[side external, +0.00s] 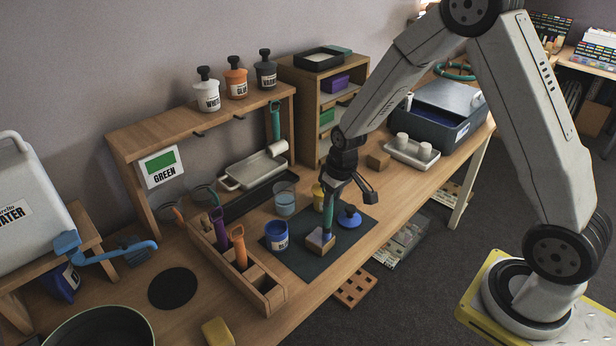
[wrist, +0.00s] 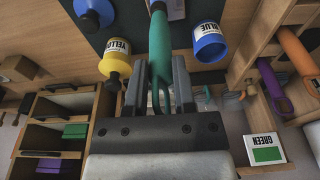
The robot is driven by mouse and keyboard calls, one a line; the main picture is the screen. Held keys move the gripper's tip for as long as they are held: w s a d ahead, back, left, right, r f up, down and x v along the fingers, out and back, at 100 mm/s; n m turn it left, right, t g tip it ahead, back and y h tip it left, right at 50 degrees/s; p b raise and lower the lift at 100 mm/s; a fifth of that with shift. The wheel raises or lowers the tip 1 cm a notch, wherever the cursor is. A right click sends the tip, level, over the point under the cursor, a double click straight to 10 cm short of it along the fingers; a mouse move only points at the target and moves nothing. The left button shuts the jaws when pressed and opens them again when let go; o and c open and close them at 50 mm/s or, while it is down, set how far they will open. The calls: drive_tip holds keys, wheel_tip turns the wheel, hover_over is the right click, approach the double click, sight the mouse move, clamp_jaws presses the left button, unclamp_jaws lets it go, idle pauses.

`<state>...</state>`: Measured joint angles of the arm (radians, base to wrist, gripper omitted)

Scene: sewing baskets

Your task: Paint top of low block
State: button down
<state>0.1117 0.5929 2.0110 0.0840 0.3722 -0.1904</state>
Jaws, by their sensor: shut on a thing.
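My gripper (side external: 333,184) is shut on a teal-handled brush (side external: 328,214), which points down. In the wrist view my gripper (wrist: 157,80) has the teal handle (wrist: 160,38) between its fingers. The brush's lower end is at the top of a small low wooden block (side external: 319,245) on the dark mat (side external: 300,262). Blue shows where they meet; I cannot tell how much of the block's top is painted. An open blue paint jar (side external: 277,236) stands left of the block. Its blue lid-like piece (side external: 348,218) lies to the right.
A yellow jar (side external: 319,199) stands behind the brush, and a glass of water (side external: 285,201) is further left. A wooden holder (side external: 262,286) with purple and orange handles borders the mat's left side.

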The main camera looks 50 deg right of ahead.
drive_tip(key=shift+a, duration=0.35)
drive_tip(key=shift+s+a, duration=0.1)
drive_tip(key=shift+a, duration=0.55)
idle(0.4)
drive_tip(key=shift+a, duration=0.35)
drive_tip(key=shift+d, duration=0.15)
drive_tip(key=shift+w+d, duration=0.4)
drive_tip(key=shift+w, duration=0.1)
drive_tip(key=shift+w+d, duration=0.1)
idle(0.5)
